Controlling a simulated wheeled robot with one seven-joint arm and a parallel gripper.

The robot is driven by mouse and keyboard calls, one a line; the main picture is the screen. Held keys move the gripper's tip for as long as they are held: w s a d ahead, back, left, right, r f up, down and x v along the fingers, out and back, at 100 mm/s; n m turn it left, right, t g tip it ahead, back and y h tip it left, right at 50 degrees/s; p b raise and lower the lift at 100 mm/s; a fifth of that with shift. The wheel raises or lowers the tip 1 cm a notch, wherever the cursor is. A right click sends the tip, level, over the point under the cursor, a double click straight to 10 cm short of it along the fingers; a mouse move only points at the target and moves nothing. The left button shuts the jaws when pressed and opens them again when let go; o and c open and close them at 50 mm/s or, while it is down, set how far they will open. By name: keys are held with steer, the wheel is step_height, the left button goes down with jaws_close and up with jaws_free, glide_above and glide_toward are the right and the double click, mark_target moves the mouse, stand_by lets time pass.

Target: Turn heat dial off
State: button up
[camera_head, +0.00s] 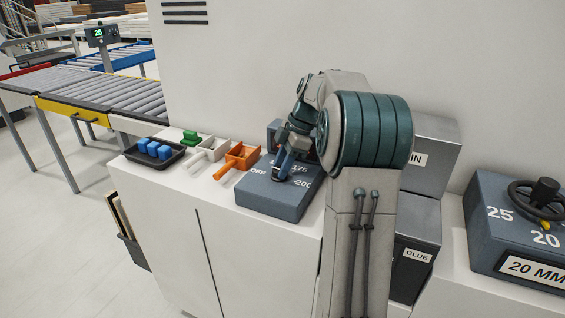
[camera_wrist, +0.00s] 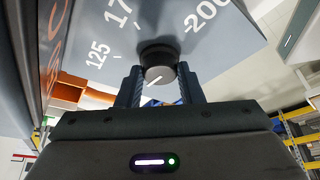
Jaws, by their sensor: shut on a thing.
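The heat dial (camera_wrist: 157,58) is a dark round knob with a short white line on its end face. It stands on a blue-grey box (camera_head: 262,200) marked OFF, 175 and 200 in the head view; 125 also shows in the wrist view. My gripper (camera_wrist: 160,74) is shut on the dial, one finger on each side of it. In the head view my gripper (camera_head: 283,165) is over the top of the box and hides the dial. I cannot tell which mark the white line points to.
Left of the box are an orange scoop (camera_head: 238,158), a white scoop (camera_head: 207,150), a green piece (camera_head: 191,137) and a black tray (camera_head: 152,153) with blue blocks. A GLUE box (camera_head: 414,254) and a 20 MM dial box (camera_head: 510,240) are to the right. A wall stands behind.

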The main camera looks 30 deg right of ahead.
steer(key=shift+w+n+g, duration=0.1)
steer(key=shift+n+g, duration=0.2)
steer(key=shift+n, duration=0.3)
steer(key=o, duration=1)
steer(key=p+v, duration=0.1)
steer(key=v, duration=1.2)
steer(key=shift+d+r+p, duration=0.2)
steer(key=shift+r+p, duration=0.15)
steer(key=shift+r, duration=0.05)
